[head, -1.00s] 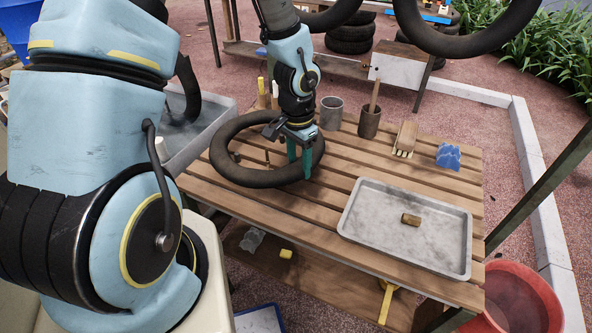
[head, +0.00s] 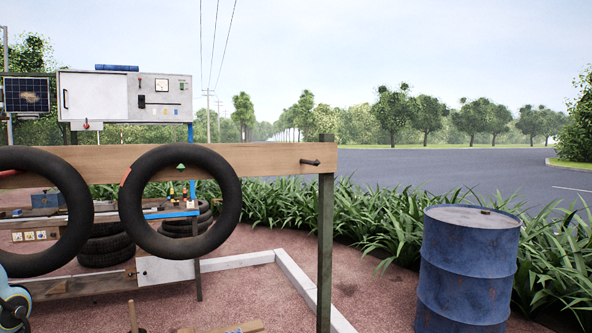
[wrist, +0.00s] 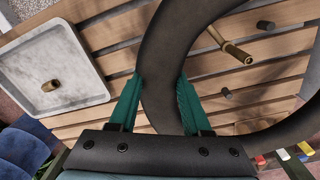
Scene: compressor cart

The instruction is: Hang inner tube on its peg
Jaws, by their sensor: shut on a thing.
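In the wrist view my gripper (wrist: 160,105) has its two green fingers on either side of the rim of a black inner tube (wrist: 168,65), shut on it. The slatted table top shows behind the tube. In the head view a bare dark peg (head: 310,162) sticks out near the right end of a wooden beam (head: 262,162). Two other black tubes hang on that beam, one in the middle (head: 227,200) and one at the left (head: 78,215). My gripper and the held tube are out of the head view; only a bit of my arm shows at its lower left.
A post (head: 325,240) holds the beam's right end. A blue drum (head: 467,265) stands to the right. In the wrist view a grey tray (wrist: 75,30) is at the upper left, and a brass-coloured valve-like piece (wrist: 232,48) and dark stubs show inside the tube's ring.

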